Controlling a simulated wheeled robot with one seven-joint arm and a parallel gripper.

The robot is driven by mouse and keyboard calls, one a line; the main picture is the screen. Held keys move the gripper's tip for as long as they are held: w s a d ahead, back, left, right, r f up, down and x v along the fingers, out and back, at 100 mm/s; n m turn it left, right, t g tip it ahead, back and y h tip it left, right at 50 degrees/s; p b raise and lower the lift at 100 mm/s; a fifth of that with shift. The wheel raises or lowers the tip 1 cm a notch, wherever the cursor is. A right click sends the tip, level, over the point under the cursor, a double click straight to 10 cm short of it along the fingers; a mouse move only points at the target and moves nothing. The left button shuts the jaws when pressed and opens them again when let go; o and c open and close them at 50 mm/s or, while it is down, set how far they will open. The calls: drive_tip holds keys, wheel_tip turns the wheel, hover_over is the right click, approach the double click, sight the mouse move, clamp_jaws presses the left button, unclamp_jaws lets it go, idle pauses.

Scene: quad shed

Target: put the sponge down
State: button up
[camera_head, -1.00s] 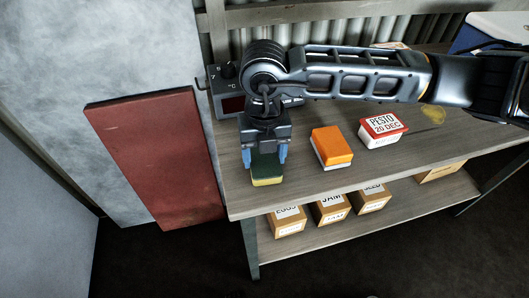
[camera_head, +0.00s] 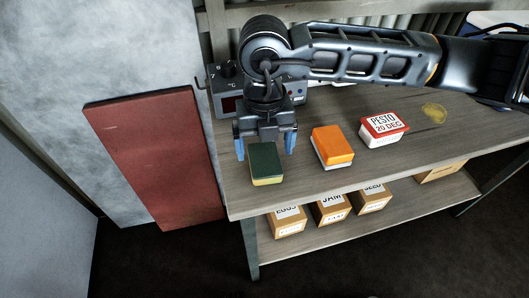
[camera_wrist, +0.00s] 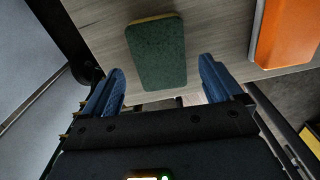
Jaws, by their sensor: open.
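The sponge (camera_head: 266,163), dark green on top and yellow below, lies flat on the left part of the upper wooden shelf, near its front edge. It also shows in the wrist view (camera_wrist: 157,52), ahead of my fingers. My gripper (camera_head: 267,150) is open and empty, raised above and just behind the sponge. In the wrist view my two blue fingers (camera_wrist: 160,82) are spread wide apart, and the sponge is clear of both.
An orange and white box (camera_head: 332,148) and a red and white pesto box (camera_head: 384,129) stand right of the sponge. A dark device with a dial (camera_head: 228,88) is behind. Labelled boxes (camera_head: 331,207) sit on the lower shelf. A yellow stain (camera_head: 434,112) is further right.

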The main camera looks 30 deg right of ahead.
sight(264, 160)
drive_tip(key=shift+s+a+r, duration=0.1)
drive_tip(key=shift+s+r, duration=0.1)
drive_tip(key=shift+r, duration=1.65)
drive_tip(key=shift+a, duration=0.1)
